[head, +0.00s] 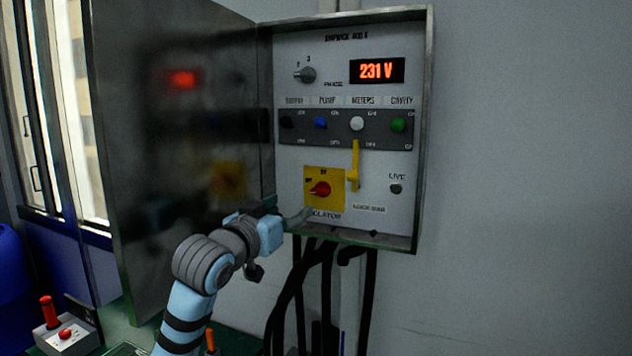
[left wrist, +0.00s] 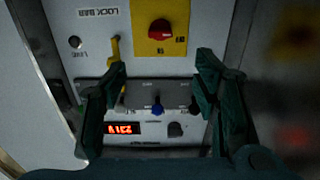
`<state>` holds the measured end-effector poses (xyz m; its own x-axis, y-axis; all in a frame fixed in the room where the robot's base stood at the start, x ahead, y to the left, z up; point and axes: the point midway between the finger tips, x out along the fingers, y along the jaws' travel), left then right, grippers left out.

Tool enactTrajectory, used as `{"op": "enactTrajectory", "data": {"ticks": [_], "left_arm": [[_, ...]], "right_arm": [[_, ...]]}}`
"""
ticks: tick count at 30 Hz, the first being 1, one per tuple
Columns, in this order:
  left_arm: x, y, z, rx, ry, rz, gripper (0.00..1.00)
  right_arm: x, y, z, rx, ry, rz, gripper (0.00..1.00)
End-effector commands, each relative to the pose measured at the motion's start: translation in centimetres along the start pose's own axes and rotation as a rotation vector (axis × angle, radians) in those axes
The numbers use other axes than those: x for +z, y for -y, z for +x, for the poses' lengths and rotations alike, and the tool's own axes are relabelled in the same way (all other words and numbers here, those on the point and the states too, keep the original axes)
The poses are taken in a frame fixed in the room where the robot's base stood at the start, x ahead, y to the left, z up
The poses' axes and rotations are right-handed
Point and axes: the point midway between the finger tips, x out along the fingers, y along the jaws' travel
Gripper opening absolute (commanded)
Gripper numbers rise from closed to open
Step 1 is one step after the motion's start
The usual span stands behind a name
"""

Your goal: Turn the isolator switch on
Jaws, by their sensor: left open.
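The isolator switch is a red rotary knob (head: 320,188) on a square yellow plate (head: 337,204), low on the panel of an open wall cabinet. My left gripper (head: 286,212) is in front of the panel, just below and left of the plate. In the left wrist view, which shows the panel upside down, the red knob (left wrist: 160,29) lies ahead of the two spread fingers (left wrist: 161,68). The gripper is open and empty, apart from the knob. The exact gap to the panel is hard to tell. My right gripper is not in view.
A yellow lock bar (head: 354,166) hangs just right of the isolator plate. A row of coloured switches (head: 345,127) and a red 231 V display (head: 377,70) sit above. The open metal door (head: 180,120) stands at the left. Black cables (head: 300,290) run below.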

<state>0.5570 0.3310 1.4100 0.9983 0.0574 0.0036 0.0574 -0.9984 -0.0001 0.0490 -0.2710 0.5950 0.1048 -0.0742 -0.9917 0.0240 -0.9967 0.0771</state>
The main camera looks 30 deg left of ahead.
Motion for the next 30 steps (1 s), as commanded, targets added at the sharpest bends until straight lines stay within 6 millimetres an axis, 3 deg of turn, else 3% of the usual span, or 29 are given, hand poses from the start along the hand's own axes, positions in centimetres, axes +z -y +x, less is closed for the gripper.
{"op": "enactTrajectory", "data": {"ticks": [5, 12, 15, 21, 28, 30], "left_arm": [[-0.1, -0.1, 3.0, 0.003, 0.002, -0.005, 0.55], [-0.3, -0.1, 10.2, 0.001, 0.002, -0.004, 0.55], [-0.2, -0.1, 12.2, 0.001, 0.001, -0.001, 0.55], [0.0, -0.1, 14.0, 0.001, -0.001, 0.0, 0.55], [0.2, -0.1, 14.1, 0.0, 0.0, 0.001, 0.55], [0.2, -0.1, 14.1, 0.0, 0.0, 0.001, 0.47]], "right_arm": [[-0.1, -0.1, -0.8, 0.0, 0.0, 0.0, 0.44], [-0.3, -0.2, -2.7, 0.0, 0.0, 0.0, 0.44], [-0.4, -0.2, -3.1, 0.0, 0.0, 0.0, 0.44], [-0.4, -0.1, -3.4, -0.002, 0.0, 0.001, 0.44], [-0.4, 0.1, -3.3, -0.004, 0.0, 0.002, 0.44], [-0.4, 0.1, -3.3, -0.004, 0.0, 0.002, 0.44]]}}
